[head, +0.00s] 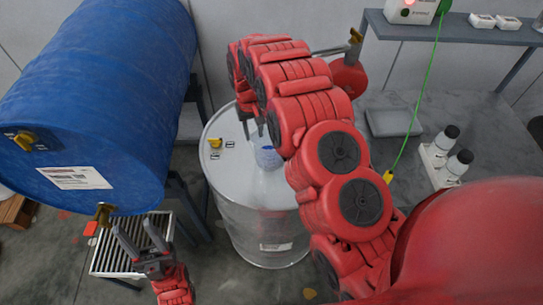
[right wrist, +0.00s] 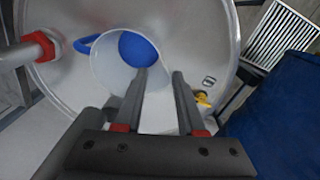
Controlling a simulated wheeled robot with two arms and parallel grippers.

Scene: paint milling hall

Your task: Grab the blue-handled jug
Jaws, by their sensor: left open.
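The jug (head: 268,158) is a pale, translucent vessel on the grey drum's top, partly hidden behind my right arm in the head view. In the right wrist view the jug (right wrist: 112,72) shows its wide mouth with blue inside. Its blue handle (right wrist: 84,43) loops out on the left. My right gripper (right wrist: 159,74) is open, with nothing between its fingers; its left finger overlaps the jug's mouth in the picture. In the head view my right gripper (head: 252,126) hangs over the drum top. My left gripper (head: 138,232) is open and empty near the slatted stand.
The grey drum (head: 250,215) stands in the middle, with a yellow-capped bung (head: 214,143) on top. A big blue drum (head: 90,90) lies at left above a slatted stand (head: 110,258). A shelf (head: 450,30) and white bottles (head: 445,140) are at right.

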